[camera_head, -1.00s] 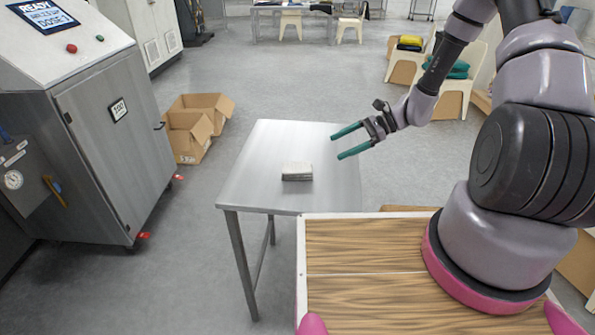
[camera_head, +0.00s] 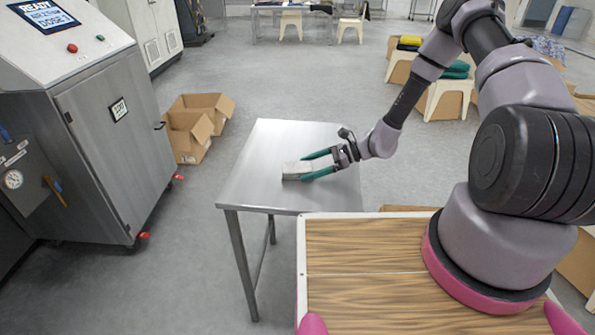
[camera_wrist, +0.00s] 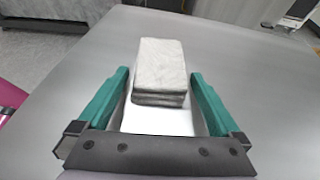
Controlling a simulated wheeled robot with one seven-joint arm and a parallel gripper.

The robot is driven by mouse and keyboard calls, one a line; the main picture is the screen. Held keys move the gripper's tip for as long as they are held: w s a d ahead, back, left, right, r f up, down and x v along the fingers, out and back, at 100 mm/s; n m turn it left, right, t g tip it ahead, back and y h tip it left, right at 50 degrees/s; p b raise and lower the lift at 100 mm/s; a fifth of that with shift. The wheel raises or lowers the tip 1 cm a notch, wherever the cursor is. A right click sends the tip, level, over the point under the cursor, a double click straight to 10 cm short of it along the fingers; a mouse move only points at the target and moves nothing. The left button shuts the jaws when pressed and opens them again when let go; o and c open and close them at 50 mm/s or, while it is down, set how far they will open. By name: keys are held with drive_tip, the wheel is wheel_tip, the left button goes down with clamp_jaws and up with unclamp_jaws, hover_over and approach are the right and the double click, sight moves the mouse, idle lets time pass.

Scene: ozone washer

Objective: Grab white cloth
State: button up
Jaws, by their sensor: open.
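The white cloth (camera_head: 295,169) is a small folded stack lying on the metal table (camera_head: 250,185). In the wrist view the cloth (camera_wrist: 161,68) sits ahead of my gripper, roughly centred between the fingers, with its near end just at the fingertips. My gripper (camera_head: 303,164) is low over the table at the right side of the cloth, its green fingers pointing left. In the wrist view my gripper (camera_wrist: 157,78) is open, with a gap visible between each finger and the cloth. In the head view the fingertips partly cover the cloth's right end.
The metal tabletop around the cloth is otherwise clear. A steel washer cabinet (camera_head: 115,140) stands at the left, with open cardboard boxes (camera_head: 190,140) on the floor beside it. White stools with folded cloths (camera_head: 450,85) stand at the back right.

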drive_tip(key=shift+a+f, duration=0.3)
drive_tip(key=shift+a, duration=0.3)
drive_tip(key=c, duration=1.2)
drive_tip(key=shift+r, duration=0.1)
